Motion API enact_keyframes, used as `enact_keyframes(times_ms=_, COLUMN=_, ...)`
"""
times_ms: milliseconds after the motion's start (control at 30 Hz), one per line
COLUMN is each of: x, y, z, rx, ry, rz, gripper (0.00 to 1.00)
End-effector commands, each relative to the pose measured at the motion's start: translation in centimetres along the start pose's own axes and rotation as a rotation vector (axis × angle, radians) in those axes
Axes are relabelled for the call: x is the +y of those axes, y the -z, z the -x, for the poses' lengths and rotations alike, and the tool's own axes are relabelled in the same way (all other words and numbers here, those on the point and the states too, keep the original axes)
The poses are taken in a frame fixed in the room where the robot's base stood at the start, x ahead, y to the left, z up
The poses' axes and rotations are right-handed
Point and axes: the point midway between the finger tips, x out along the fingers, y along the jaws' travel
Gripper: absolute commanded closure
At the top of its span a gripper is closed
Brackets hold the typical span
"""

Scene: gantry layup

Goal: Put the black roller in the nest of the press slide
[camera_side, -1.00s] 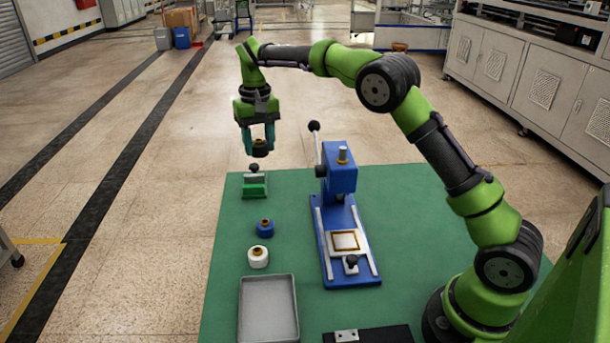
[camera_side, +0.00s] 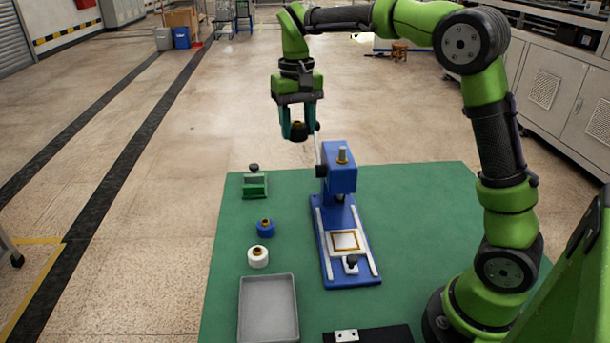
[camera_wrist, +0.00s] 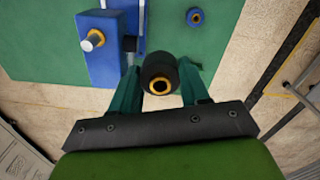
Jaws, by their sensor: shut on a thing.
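My gripper (camera_side: 298,131) is shut on the black roller (camera_side: 298,130), a short black cylinder with a brass-coloured top. It holds the roller upright in the air, beyond the far edge of the press in the side view. The roller also shows between the fingers in the wrist view (camera_wrist: 161,74). The blue press (camera_side: 341,176) stands on the green mat, its lever upright at the left. The press slide's nest (camera_side: 345,241) is a pale square with a brass-coloured frame at the near end of the press, and it looks empty. The wrist view does not show the nest.
A blue roller (camera_side: 265,228) and a white roller (camera_side: 258,256) stand left of the press. A green fixture (camera_side: 254,184) is at the far left. A grey tray (camera_side: 268,309) and a black plate (camera_side: 372,335) lie at the near side. The mat (camera_side: 430,200) is bare right of the press.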

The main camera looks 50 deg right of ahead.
Motion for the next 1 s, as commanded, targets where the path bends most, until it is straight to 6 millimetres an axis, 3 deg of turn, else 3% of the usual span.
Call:
enact_keyframes(times_ms=33, x=1.0, y=-1.6, z=0.2, rx=0.002, ry=0.003, rz=-0.005, gripper=0.85)
enact_keyframes(times_ms=200, x=3.5, y=-6.0, z=-0.5, rx=0.002, ry=0.005, rz=-0.018, gripper=0.85)
enact_keyframes(times_ms=533, x=6.6, y=-12.3, z=-2.6, rx=0.001, ry=0.010, rz=-0.030, gripper=0.85)
enact_keyframes(times_ms=833, x=6.5, y=-12.3, z=-9.9, rx=-0.007, ry=0.006, rz=-0.030, gripper=0.85)
enact_keyframes(times_ms=1000, x=6.5, y=-12.2, z=-12.8, rx=-0.004, ry=0.007, rz=-0.029, gripper=0.85)
